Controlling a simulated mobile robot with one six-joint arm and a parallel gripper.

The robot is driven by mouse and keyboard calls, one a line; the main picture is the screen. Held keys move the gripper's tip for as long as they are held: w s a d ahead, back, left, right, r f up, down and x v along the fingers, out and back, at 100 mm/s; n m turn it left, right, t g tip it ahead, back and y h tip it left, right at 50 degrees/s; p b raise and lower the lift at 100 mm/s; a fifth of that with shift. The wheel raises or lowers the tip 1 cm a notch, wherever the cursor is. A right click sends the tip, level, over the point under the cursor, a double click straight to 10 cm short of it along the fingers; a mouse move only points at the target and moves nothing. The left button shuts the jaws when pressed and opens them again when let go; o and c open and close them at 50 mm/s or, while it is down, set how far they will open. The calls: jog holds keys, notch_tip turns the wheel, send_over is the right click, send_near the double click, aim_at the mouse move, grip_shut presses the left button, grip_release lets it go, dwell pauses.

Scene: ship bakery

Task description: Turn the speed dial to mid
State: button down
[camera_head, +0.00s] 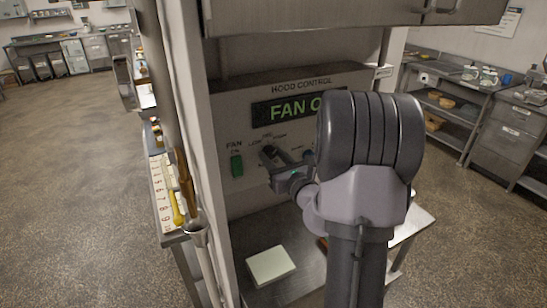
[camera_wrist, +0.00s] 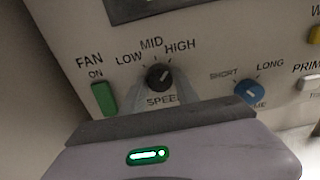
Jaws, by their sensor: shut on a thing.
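The speed dial (camera_wrist: 159,76) is a small dark round knob on the hood control panel, with LOW, MID and HIGH printed in an arc above it and SPEED below. A light mark shows on its face toward the upper right, but I cannot tell exactly which setting it points at. My gripper (camera_wrist: 160,92) is shut on the dial, with a finger at each side of it.
A green FAN ON switch (camera_wrist: 104,98) is left of the dial. A blue SHORT/LONG dial (camera_wrist: 247,92) is to its right. A lit display (camera_head: 285,108) above starts with FAN; my arm hides the rest. A pale block (camera_head: 271,265) lies on the shelf below.

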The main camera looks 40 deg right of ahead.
jog(key=shift+b, duration=0.3)
jog(key=shift+f+n+b, duration=0.15)
jog(key=shift+n+b, duration=0.9)
jog(key=shift+n, duration=0.15)
jog(key=n+b, duration=0.6)
jog(key=shift+b, duration=0.35)
jog(key=shift+r+n, duration=0.25)
jog(key=shift+n, duration=0.05)
jog(key=shift+d, duration=0.1)
jog(key=c, duration=0.9)
grip_release()
